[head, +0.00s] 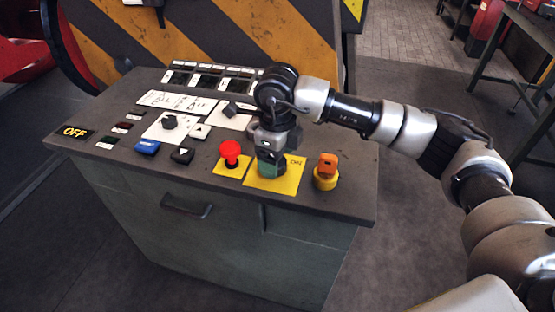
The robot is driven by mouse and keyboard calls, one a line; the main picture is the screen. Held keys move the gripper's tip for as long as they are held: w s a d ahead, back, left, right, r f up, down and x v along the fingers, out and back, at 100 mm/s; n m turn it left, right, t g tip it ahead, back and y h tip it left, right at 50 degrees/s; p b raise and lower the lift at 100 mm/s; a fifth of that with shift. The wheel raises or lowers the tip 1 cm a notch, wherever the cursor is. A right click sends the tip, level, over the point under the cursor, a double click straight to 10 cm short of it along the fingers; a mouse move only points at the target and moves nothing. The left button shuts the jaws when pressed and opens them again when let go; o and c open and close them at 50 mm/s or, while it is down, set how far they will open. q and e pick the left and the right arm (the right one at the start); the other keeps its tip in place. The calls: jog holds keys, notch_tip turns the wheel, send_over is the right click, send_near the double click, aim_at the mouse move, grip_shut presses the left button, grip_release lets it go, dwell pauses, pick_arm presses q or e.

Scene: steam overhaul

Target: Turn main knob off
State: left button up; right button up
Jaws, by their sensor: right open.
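My right gripper (270,168) points down over a yellow plate (290,183) near the front of the dark control panel (215,190). The plate has a small dark marking at its upper right that I cannot read for certain. The gripper is open. It covers the middle of this plate, so a knob there is mostly hidden, and I cannot tell whether the fingers touch it. An orange knob (328,163) on a round yellow base stands just right of the plate. My left gripper is not in view.
A red mushroom button (230,151) stands close left of the gripper. A striped orange and black machine (220,35) rises behind the panel.

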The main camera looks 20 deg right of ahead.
notch_tip(320, 180, up, 9)
jog(key=shift+r+b, duration=0.15)
jog(key=shift+b, duration=0.15)
dwell(0.4)
